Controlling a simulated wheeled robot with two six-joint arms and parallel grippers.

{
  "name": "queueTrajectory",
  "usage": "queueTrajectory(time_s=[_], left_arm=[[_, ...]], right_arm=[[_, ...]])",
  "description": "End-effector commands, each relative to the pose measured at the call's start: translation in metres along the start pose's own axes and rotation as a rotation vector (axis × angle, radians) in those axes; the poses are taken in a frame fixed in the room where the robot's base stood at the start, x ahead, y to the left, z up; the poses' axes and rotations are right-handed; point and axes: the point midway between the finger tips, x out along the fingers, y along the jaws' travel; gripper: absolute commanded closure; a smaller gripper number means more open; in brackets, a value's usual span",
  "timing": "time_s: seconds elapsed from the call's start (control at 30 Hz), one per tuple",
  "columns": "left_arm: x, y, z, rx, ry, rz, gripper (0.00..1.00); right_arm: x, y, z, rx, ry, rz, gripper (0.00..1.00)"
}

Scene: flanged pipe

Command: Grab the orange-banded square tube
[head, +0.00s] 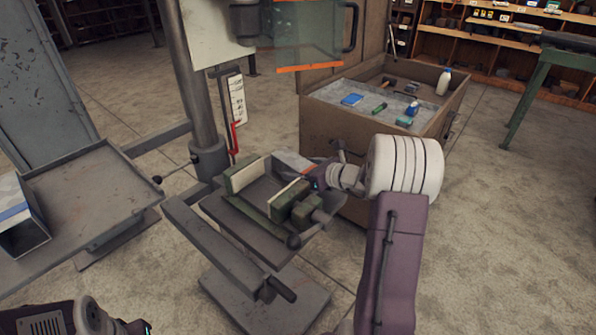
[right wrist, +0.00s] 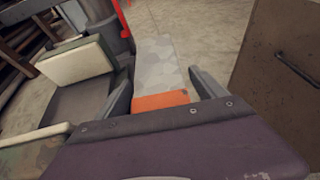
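A grey square tube with an orange band (right wrist: 160,74) lies lengthwise between the fingers of my right gripper (right wrist: 161,78) in the right wrist view. The fingers stand apart, one on each side, with a narrow gap visible at the right finger. In the head view the tube (head: 292,160) shows only partly, beside the green vise and left of my right gripper (head: 318,178).
The green vise (head: 240,176) stands left of my right gripper, with handles jutting out in front. A brown cabinet (head: 335,127) with small items on top stands close behind. A grey column (head: 192,90) rises behind the vise.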

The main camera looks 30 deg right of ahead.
Motion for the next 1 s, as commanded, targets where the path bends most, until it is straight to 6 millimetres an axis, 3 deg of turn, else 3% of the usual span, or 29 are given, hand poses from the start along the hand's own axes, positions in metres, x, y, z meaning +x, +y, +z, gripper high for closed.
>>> queueTrajectory(time_s=[0.03,0.2,0.3,0.63,0.9,1.0], left_arm=[[0.000,0.000,0.000,0.000,0.000,0.000,0.64],[0.000,0.000,0.000,0.000,0.000,0.000,0.64],[0.000,0.000,0.000,0.000,0.000,0.000,0.64],[-0.003,0.000,0.000,0.000,0.000,0.000,0.64],[-0.023,0.000,-0.002,0.000,0.000,0.000,0.64],[-0.031,0.001,-0.003,0.000,0.000,0.000,0.64]], right_arm=[[0.000,0.000,0.000,0.000,0.000,0.000,0.31],[0.000,0.000,0.000,0.000,0.000,0.000,0.78],[0.000,0.000,0.000,0.000,0.000,0.000,1.00],[-0.002,0.000,0.005,-0.001,-0.003,-0.001,1.00],[-0.018,-0.001,0.044,-0.004,-0.004,-0.002,1.00],[-0.035,-0.016,0.048,-0.001,-0.003,-0.006,1.00]])
